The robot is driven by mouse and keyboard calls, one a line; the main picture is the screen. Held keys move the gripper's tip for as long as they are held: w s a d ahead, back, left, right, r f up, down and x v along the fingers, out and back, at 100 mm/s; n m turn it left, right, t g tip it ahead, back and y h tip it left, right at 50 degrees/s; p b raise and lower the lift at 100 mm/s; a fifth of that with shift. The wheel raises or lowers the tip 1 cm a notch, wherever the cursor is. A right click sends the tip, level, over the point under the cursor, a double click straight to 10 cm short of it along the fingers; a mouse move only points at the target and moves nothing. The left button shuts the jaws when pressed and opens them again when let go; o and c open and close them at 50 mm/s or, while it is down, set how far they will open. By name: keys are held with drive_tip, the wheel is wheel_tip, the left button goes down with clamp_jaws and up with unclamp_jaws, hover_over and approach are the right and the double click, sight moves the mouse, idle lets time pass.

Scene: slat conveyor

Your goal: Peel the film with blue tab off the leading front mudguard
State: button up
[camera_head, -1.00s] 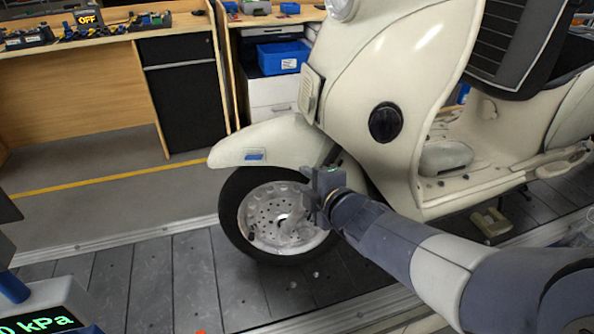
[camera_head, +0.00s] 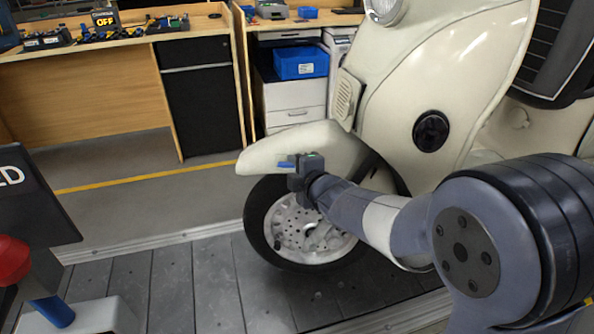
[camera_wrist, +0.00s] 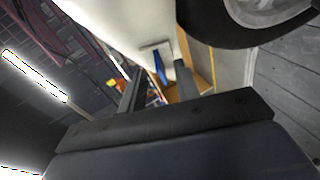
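The cream front mudguard (camera_head: 262,156) of a scooter sits over its front wheel; it also fills the upper part of the wrist view (camera_wrist: 110,22). The blue tab (camera_head: 285,165) shows on the mudguard's side, just left of my gripper (camera_head: 298,168). In the wrist view the blue tab (camera_wrist: 160,68) sticks out from a small greyish film patch (camera_wrist: 155,45). My gripper (camera_wrist: 158,88) is open, with its two fingers apart on either side of the tab. I cannot tell whether a finger touches the mudguard.
The scooter's front wheel (camera_head: 300,232) stands on the grey slat conveyor (camera_head: 190,285), close below my gripper. A workbench (camera_head: 90,100) and a blue bin (camera_head: 300,62) stand behind. A red button (camera_head: 12,262) and dark display (camera_head: 35,200) are at the left edge.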

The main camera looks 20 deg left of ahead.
clamp_jaws()
idle(0.3)
drive_tip(key=s+d+r+b, duration=0.1)
drive_tip(key=s+d+r, duration=0.1)
drive_tip(key=s, duration=0.5)
drive_tip(key=shift+d+r, duration=0.25)
drive_tip(key=shift+r, duration=0.25)
drive_tip(key=shift+s, duration=0.1)
drive_tip(key=s+d+r, duration=0.2)
drive_tip(key=s+r, duration=0.1)
drive_tip(key=s, duration=0.4)
drive_tip(key=shift+d, duration=0.2)
drive_tip(key=shift+r, duration=0.1)
